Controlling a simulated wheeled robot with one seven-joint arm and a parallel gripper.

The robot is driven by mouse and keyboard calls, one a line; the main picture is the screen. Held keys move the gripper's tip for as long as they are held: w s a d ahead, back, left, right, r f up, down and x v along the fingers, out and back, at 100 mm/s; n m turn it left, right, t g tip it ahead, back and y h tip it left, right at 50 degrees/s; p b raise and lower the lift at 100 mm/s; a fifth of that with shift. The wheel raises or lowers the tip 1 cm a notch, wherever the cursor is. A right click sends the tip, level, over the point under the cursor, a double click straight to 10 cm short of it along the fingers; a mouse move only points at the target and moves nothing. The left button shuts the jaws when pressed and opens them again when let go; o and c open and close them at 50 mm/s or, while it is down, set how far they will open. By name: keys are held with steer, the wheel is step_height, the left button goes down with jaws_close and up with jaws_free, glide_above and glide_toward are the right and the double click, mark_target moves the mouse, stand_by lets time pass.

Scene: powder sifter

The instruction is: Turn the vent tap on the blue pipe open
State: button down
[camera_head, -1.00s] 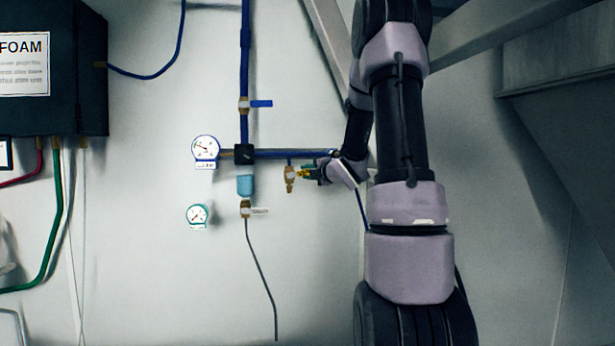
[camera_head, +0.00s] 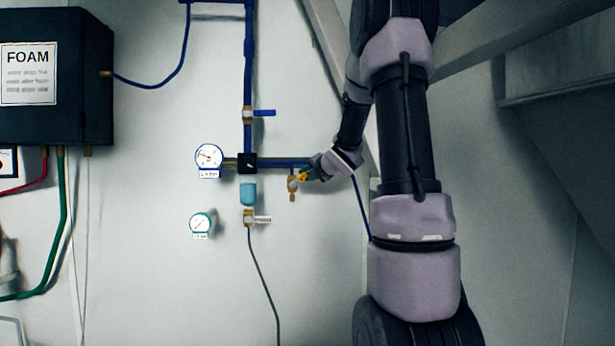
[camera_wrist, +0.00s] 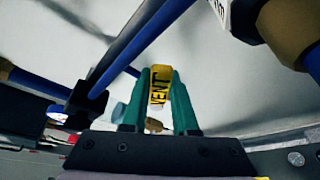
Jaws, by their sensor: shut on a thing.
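The vent tap (camera_head: 292,186) is a small brass valve hanging from the right branch of the blue pipe (camera_head: 290,163) on the wall. Its yellow handle slants up to the right in the head view. In the wrist view the yellow handle (camera_wrist: 161,78) carries the word VENT, partly hidden. My gripper (camera_head: 309,174) comes from the right and is shut on this handle. In the wrist view the teal fingers of my gripper (camera_wrist: 158,100) stand on either side of the handle. The fingertips are small in the head view.
A blue-handled valve (camera_head: 248,114) sits on the vertical pipe. A white-handled valve (camera_head: 250,217) sits below the light-blue bowl (camera_head: 248,193). Two gauges, one upper (camera_head: 209,157) and one lower (camera_head: 201,224), are to the left. A black FOAM box (camera_head: 85,90) hangs at far left.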

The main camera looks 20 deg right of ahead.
steer(key=c, duration=0.7)
jaws_free()
steer(key=shift+s, duration=0.1)
steer(key=v, duration=1)
steer(key=shift+s, duration=0.3)
